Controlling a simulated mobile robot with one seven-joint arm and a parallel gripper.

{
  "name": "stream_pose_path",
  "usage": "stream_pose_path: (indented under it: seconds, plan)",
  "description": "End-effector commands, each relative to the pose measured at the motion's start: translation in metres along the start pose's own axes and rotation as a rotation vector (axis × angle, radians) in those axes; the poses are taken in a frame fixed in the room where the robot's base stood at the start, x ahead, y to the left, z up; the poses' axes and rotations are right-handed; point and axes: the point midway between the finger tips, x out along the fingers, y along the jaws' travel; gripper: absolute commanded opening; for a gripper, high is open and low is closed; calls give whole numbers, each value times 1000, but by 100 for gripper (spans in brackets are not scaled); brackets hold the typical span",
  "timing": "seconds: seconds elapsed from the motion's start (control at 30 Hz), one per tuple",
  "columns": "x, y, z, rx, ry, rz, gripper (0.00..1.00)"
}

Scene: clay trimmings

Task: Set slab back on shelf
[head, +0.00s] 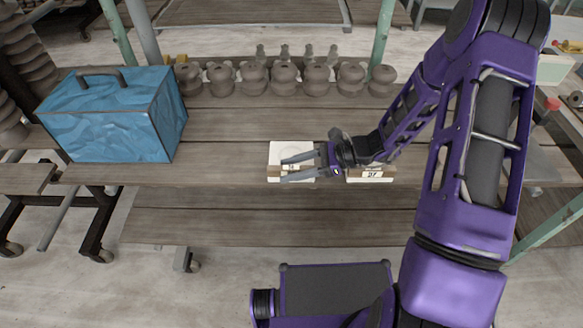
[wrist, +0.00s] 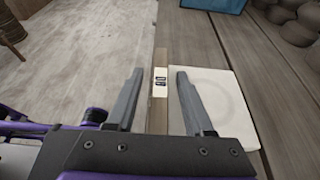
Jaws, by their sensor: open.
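A pale square slab (head: 290,151) lies flat at the front edge of the wooden shelf (head: 230,175). A faint round mark shows on it in the wrist view (wrist: 222,98). A small white label (wrist: 160,82) with dark characters sits on a light wooden strip along its front side. My gripper (head: 284,170) is open, with its fingers pointing left over the slab's front part. In the wrist view, the fingers (wrist: 160,73) stand either side of the label, and the right finger overlaps the slab's edge. Nothing is seen clamped; contact cannot be told.
A second pale piece with a label (head: 371,174) lies to the right, partly hidden by my gripper. A blue box with a handle (head: 112,120) stands at the left. Several grey clay pots (head: 285,77) line the back. The shelf between box and slab is clear.

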Motion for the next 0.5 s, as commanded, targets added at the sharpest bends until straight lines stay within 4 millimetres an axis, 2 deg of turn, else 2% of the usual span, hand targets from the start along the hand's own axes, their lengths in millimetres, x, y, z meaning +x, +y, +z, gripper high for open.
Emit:
stream_pose_path:
  seconds: [0.17, 0.27, 0.5]
  plan:
    - [-7, -1, 3, -1, 1, -2, 52]
    - [-24, -1, 3, -1, 1, -5, 52]
    - [-76, -1, 3, -1, 1, -5, 52]
